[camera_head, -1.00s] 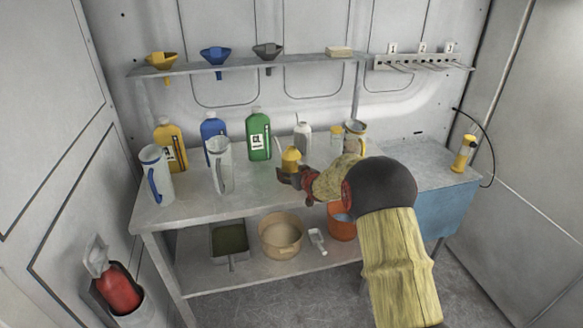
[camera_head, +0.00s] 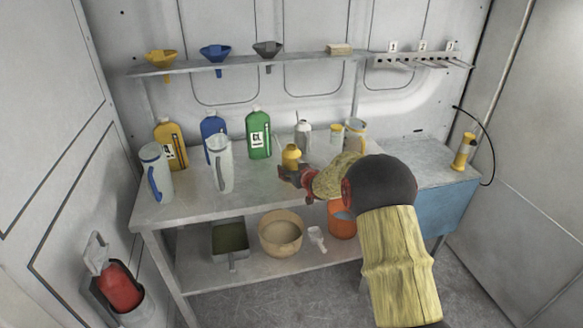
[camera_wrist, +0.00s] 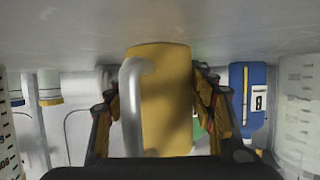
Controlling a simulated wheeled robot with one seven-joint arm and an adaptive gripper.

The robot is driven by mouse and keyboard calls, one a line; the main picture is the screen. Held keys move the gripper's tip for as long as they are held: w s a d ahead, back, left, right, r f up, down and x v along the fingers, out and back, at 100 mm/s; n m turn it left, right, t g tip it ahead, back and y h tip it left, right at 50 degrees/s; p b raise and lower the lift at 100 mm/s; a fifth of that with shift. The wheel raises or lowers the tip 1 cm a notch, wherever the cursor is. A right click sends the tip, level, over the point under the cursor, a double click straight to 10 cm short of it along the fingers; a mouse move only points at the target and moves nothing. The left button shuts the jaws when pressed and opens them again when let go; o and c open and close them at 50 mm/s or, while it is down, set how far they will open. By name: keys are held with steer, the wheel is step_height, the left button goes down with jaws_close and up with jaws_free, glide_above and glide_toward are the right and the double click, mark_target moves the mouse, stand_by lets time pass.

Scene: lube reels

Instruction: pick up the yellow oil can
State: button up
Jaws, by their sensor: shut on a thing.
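The yellow oil can (camera_head: 291,155) is near the front middle of the workbench, to the right of the green bottle. My gripper (camera_head: 296,172) reaches it from the right and is shut on it. In the wrist view the can (camera_wrist: 172,95), with a grey curved tube along it, fills the middle between the two fingers (camera_wrist: 165,112). One finger lies along each side. The can looks upright; I cannot tell whether its base touches the bench. My gripper hides its lower part in the head view.
The bench (camera_head: 185,207) also holds a yellow bottle (camera_head: 171,145), a blue bottle (camera_head: 212,126), the green bottle (camera_head: 259,135) and several jugs. A shelf (camera_head: 300,63) with funnels runs above. A yellow lamp-like item (camera_head: 464,152) stands on the blue cabinet (camera_head: 448,208).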

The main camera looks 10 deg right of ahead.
mark_target(292, 153)
steer(key=shift+r, duration=0.2)
steer(key=shift+r+p, duration=0.45)
steer(key=shift+r, duration=0.15)
step_height(292, 153, up, 2)
steer(key=shift+r+p, duration=0.15)
steer(key=shift+p, duration=0.65)
steer(key=s+r+p, duration=0.1)
steer(key=s+r, duration=0.1)
steer(key=r, duration=0.1)
steer(key=s+r+p, duration=0.1)
steer(key=s+r, duration=0.1)
steer(key=r, duration=0.1)
steer(key=shift+s+a, duration=0.1)
steer(key=shift+s, duration=0.3)
steer(key=a+p+v, duration=0.1)
steer(key=p+v, duration=0.1)
steer(key=v, duration=0.7)
steer(key=shift+s+a, duration=0.25)
steer(key=shift+s, duration=0.2)
